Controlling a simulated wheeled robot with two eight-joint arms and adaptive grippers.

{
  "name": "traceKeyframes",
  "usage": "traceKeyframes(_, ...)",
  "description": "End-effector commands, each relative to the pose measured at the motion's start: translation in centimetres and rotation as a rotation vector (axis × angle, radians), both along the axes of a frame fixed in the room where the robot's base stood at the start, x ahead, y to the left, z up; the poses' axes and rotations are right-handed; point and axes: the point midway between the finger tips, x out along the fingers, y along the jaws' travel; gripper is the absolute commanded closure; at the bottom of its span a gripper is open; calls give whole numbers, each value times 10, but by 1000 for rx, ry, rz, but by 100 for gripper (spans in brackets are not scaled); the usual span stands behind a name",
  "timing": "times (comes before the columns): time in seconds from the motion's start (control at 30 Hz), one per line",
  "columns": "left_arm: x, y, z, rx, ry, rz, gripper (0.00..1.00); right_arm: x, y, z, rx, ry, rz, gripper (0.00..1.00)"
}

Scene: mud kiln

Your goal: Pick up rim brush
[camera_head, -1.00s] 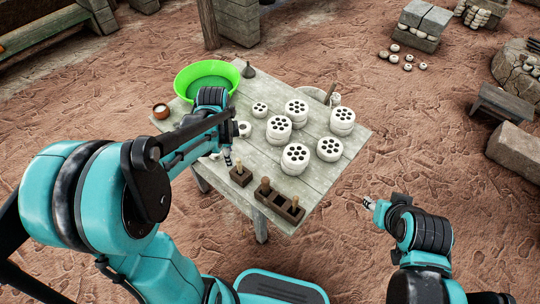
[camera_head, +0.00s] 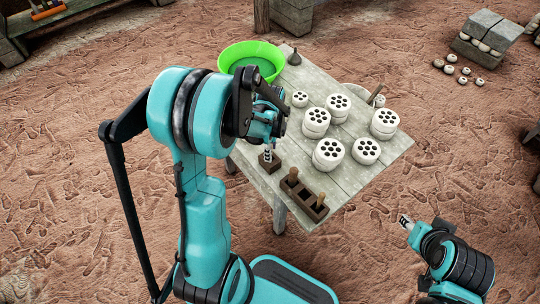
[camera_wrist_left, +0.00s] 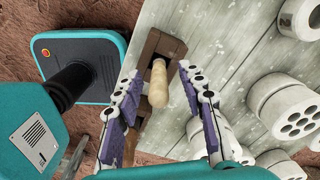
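A brush with a pale wooden handle stands upright in a small dark wooden block (camera_head: 270,163) at the table's near left edge. In the left wrist view the handle (camera_wrist_left: 158,88) rises from the brown block (camera_wrist_left: 166,45) between the two fingers. My left gripper (camera_head: 267,150) is above that block, its fingers apart on either side of the handle, with gaps visible. The brush's lower end is hidden. I cannot tell by looks which is the rim brush. My right gripper (camera_head: 405,221) is off the table; its fingers are too small to read.
The weathered wooden table (camera_head: 350,185) carries several white perforated discs, some stacked (camera_head: 328,154), right of the left gripper. A green basin (camera_head: 250,56) is at the far left corner, with a dark funnel-like thing (camera_head: 294,57) beside it.

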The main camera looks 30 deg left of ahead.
Motion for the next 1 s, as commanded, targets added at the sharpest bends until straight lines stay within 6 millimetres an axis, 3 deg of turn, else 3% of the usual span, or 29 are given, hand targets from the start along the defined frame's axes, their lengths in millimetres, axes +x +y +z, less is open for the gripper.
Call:
traceKeyframes(0.1, 0, 0, 2, 0, 0, 0, 60, 0, 0, 2, 0, 0, 0, 60)
traceKeyframes(0.27, 0, 0, 2, 0, 0, 0, 100, 0, 0, 2, 0, 0, 0, 60)
traceKeyframes(0.67, 0, 0, 6, 0, 0, 0, 100, 0, 0, 4, 0, 0, 0, 60)
traceKeyframes(1.0, 0, 0, 72, 0, 0, 0, 100, 0, 0, 34, 0, 0, 0, 60)
